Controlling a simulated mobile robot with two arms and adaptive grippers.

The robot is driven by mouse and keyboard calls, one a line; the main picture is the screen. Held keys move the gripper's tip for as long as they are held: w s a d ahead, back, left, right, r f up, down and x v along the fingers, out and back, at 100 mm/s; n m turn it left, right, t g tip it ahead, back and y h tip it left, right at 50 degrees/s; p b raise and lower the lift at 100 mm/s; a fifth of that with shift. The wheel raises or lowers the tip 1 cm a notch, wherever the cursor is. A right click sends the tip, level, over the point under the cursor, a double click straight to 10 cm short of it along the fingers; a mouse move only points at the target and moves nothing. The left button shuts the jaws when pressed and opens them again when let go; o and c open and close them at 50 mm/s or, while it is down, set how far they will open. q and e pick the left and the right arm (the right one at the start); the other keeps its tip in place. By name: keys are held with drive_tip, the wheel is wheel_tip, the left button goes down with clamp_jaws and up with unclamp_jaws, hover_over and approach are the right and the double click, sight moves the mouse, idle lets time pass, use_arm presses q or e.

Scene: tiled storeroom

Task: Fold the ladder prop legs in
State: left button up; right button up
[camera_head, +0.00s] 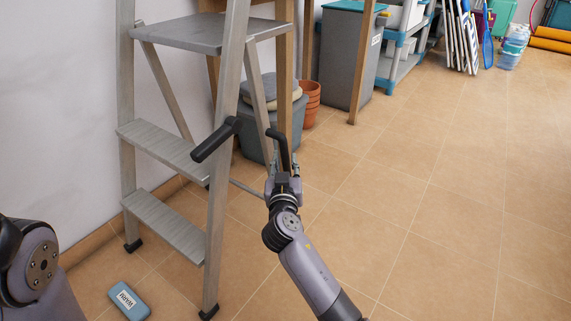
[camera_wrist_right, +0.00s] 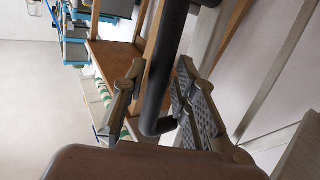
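The grey ladder (camera_head: 222,150) stands upright by the wall, with flat steps and a top platform (camera_head: 205,33). A rear prop leg (camera_head: 258,95) slants away from the front rails, so the legs look spread. One black handle (camera_head: 214,140) sticks out from the near front rail; another bent black bar (camera_head: 284,150) is by the rear leg. My right gripper (camera_head: 284,170) is at the lower end of that bar. In the right wrist view, the bar (camera_wrist_right: 167,60) passes between my open fingers (camera_wrist_right: 160,66), with a gap visible at the left finger. My left gripper is out of view.
A blue-grey box (camera_head: 129,299) lies on the floor at lower left. A grey bin (camera_head: 258,130) and terracotta pots (camera_head: 312,98) stand behind the ladder. A tall grey container (camera_head: 345,55) and a shelf (camera_head: 400,65) are farther back. The right floor is clear.

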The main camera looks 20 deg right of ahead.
drive_tip(key=shift+w+d, duration=0.25)
drive_tip(key=shift+w, duration=0.4)
drive_tip(key=shift+c, duration=0.2)
clamp_jaws()
